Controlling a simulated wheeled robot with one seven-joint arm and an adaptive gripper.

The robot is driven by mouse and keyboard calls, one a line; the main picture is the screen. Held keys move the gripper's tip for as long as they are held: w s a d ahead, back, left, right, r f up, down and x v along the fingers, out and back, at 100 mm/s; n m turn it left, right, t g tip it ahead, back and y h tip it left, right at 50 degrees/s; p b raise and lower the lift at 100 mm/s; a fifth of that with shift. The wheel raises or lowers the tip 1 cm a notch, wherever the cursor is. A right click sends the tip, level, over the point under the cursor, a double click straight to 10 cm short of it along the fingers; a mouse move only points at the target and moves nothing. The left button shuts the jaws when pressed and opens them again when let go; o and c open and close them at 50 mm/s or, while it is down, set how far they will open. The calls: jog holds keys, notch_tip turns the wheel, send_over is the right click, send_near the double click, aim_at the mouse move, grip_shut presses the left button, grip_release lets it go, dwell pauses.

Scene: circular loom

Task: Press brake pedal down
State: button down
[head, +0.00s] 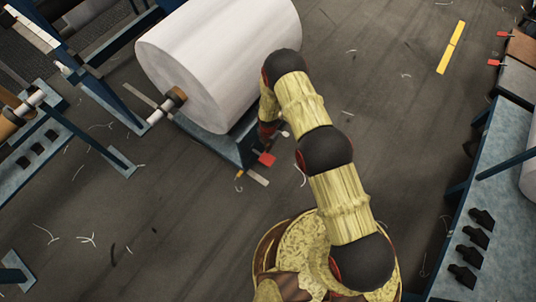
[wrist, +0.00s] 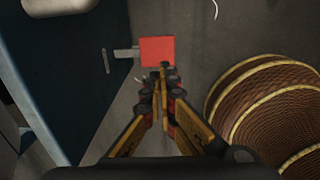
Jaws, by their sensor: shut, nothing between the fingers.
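The brake pedal is a flat red plate (head: 266,159) at the lower corner of the blue machine frame, under the large white roll. In the wrist view the red pedal (wrist: 157,50) sits at the end of a short grey lever from the frame. My gripper (wrist: 162,70) is shut and empty, with its fingertips at the pedal's near edge in the picture. I cannot tell whether they touch it. In the head view my gripper (head: 268,138) is partly hidden by my arm, just above the pedal in the picture.
The white roll (head: 222,62) and its blue frame (head: 232,148) stand left of my arm. More blue frames stand at the far left. A blue-grey bench (head: 497,170) with red tabs and black pieces runs along the right. The dark floor between has scattered thread scraps.

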aim_at(268, 159)
notch_tip(268, 159, down, 14)
jog(key=b, duration=0.4)
jog(key=shift+r+b, duration=0.15)
jog(key=shift+b, duration=0.2)
